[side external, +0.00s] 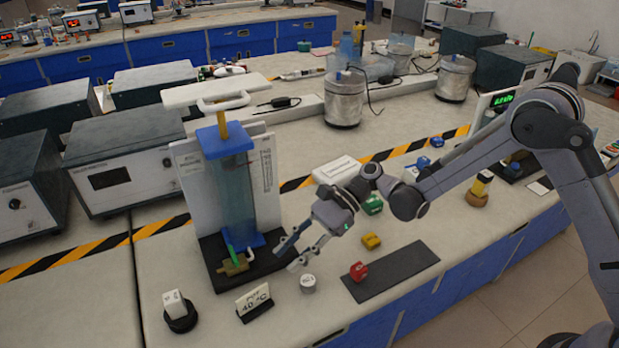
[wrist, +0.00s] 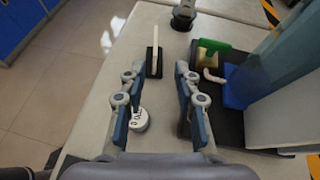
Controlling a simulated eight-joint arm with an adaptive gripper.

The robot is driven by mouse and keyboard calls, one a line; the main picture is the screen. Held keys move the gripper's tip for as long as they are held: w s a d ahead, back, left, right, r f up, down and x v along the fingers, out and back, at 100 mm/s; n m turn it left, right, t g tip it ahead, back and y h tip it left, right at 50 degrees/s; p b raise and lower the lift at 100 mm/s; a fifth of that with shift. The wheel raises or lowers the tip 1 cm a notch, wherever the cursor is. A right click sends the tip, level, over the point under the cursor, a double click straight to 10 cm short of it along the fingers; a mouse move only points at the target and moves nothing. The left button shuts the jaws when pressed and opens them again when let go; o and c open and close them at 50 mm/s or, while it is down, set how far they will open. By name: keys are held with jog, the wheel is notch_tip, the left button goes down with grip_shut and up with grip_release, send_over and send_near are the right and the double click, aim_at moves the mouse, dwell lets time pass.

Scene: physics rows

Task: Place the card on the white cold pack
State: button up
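A white card (side external: 253,299) printed with "40°C" stands upright in a black holder near the bench's front edge. The wrist view shows the card (wrist: 155,48) nearly edge-on, beyond my fingertips. My gripper (side external: 287,258) is open and empty, above the bench to the card's upper right in the side view. A flat white pack (side external: 337,169) with small print, which looks like the cold pack, lies behind my gripper by the striped tape. Nothing is seen lying on it.
A small white lidded jar (side external: 308,284) is by my fingers; it also shows beside the left finger (wrist: 138,119). A blue-topped column apparatus (side external: 228,190) stands close left of my gripper.

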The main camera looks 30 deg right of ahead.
aim_at(260, 287)
jog(key=shift+s+a+f+g, duration=0.15)
jog(key=shift+a+f+g, duration=0.15)
jog(key=shift+a+f, duration=0.15)
jog(key=shift+y, duration=0.3)
jog(key=x, duration=0.5)
jog(key=shift+s+a+f, duration=0.1)
jog(key=shift+f, duration=0.05)
jog(key=shift+x, duration=2.7)
jog(key=shift+s, duration=0.1)
grip_shut()
